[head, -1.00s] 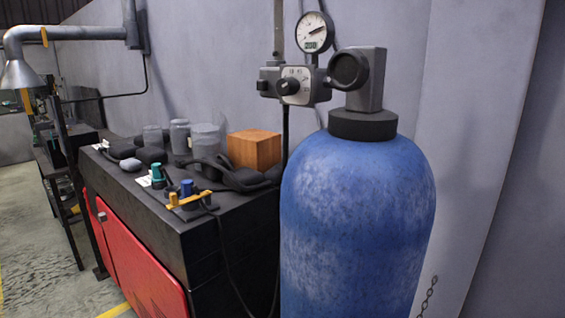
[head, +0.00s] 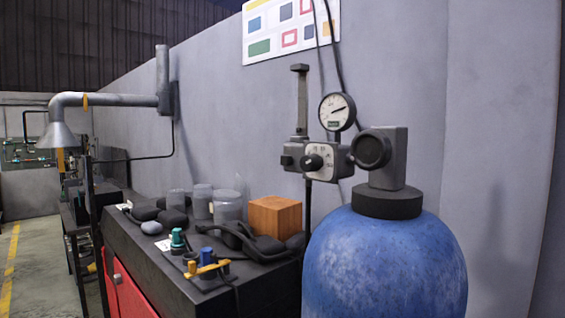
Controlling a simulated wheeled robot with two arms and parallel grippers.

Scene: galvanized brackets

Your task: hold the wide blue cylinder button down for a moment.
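A small blue cylinder (head: 207,256) stands near the front right edge of the dark bench top, beside a yellow piece (head: 207,269). A teal knob-like piece (head: 178,239) stands just behind it to the left. A large blue gas cylinder (head: 385,268) stands upright at the right, with a dark collar and a grey block (head: 388,160) on top that carries a round dark face (head: 373,151). I cannot tell from this view which of these is the wide blue cylinder button. Neither of my grippers is in view.
The dark bench (head: 150,262) has a red front (head: 125,292). It holds several clear jars (head: 228,206), an orange wooden block (head: 274,217) and black ear defenders (head: 250,240). A gauge (head: 337,111) stands above a valve box (head: 318,158). Open floor (head: 38,262) lies at the left.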

